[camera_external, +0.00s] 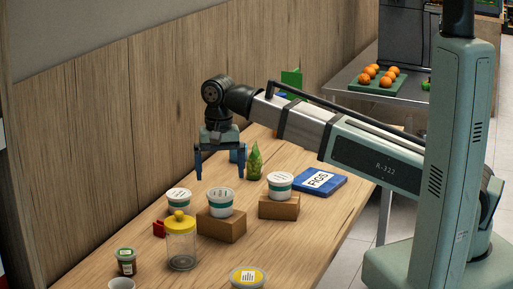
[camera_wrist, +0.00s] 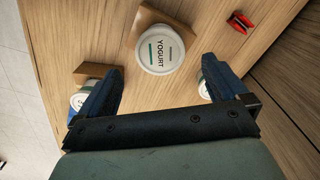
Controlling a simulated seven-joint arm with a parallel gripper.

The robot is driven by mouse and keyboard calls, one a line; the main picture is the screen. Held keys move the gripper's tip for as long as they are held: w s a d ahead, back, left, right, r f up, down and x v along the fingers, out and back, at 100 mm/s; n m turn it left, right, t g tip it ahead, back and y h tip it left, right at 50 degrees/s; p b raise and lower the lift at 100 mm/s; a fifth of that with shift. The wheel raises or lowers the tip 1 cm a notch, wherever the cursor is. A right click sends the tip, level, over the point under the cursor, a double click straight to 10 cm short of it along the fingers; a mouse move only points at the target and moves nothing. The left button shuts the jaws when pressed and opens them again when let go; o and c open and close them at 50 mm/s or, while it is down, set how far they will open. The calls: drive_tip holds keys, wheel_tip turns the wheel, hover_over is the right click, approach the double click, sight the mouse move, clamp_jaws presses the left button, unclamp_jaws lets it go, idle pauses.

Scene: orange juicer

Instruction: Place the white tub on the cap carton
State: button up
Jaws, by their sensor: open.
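Three white tubs with green bands show in the external view. One (camera_external: 220,203) stands on a brown carton (camera_external: 224,226) in the middle; the wrist view shows its "YOGURT" lid (camera_wrist: 160,50) and its carton (camera_wrist: 146,16). Another tub (camera_external: 280,184) stands on a second carton (camera_external: 278,208) to the right. The third (camera_external: 179,198) stands behind a yellow-lidded jar, on no visible carton. I cannot tell which carton is the cap carton. My gripper (camera_external: 220,176) is open and empty, pointing down above the middle tub. Its fingers (camera_wrist: 160,68) partly hide the outer tubs in the wrist view.
The yellow-lidded jar (camera_external: 181,245) stands close in front of the middle carton. A red object (camera_external: 159,229) lies to its left. A blue FIGS box (camera_external: 320,182) and a green bottle (camera_external: 254,162) stand farther back. A wooden wall (camera_external: 110,130) borders the table.

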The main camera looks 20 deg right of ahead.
sight(221, 193)
drive_tip(key=shift+r, duration=1.55)
